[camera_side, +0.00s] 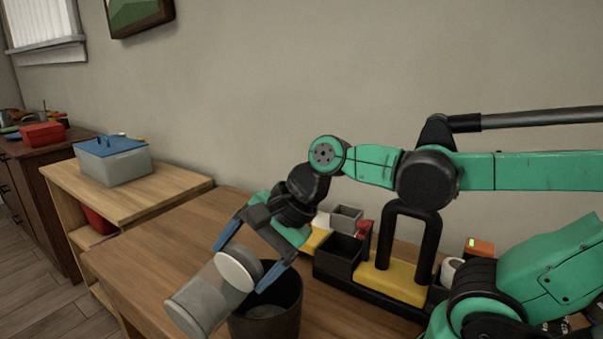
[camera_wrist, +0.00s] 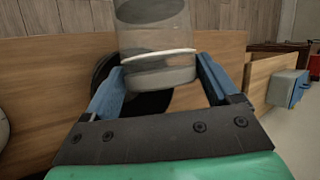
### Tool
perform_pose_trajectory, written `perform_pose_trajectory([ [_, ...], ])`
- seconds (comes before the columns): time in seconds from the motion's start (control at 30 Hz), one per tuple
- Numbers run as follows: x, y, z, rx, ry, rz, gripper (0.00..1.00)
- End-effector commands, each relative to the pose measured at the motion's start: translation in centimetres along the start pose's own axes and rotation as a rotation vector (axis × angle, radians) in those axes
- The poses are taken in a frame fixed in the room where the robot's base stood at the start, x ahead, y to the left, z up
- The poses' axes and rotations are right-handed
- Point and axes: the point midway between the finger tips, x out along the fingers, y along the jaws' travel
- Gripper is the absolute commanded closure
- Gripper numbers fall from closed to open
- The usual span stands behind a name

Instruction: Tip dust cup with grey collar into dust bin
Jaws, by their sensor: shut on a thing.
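My gripper (camera_side: 238,269) has its two blue fingers on either side of the dust cup and is shut on it. The dust cup (camera_side: 196,302) is a see-through grey cylinder with a pale collar, tilted well over, with its clear end pointing down and left in the side view. In the wrist view, the cup (camera_wrist: 152,38) lies beyond my gripper (camera_wrist: 160,66), its pale rim crossing between the fingers. The black dust bin (camera_side: 262,325) stands on the table under and right of the cup. The cup's clear end lies left of the bin. I cannot tell any dust inside the cup.
A black organiser with a yellow base (camera_side: 400,287) and a dark square box (camera_side: 337,257) stand right of the bin. A small grey box (camera_side: 346,218) is behind. A lower wooden shelf (camera_side: 150,192) carries a blue-lidded box (camera_side: 114,164). The table's left part (camera_side: 150,250) is clear.

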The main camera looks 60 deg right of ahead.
Motion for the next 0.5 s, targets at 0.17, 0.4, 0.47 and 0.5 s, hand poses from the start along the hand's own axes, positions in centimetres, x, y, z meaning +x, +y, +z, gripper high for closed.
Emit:
perform_pose_trajectory([
  [0.17, 0.07, 0.05, -0.05, 0.005, -0.006, -0.002, 0.73],
  [0.4, 0.47, 0.35, -0.27, 0.035, -0.055, -0.019, 0.73],
  [0.47, 0.49, 0.37, -0.25, 0.035, -0.058, -0.020, 0.73],
  [0.5, 0.49, 0.37, -0.24, 0.035, -0.058, -0.020, 0.73],
])
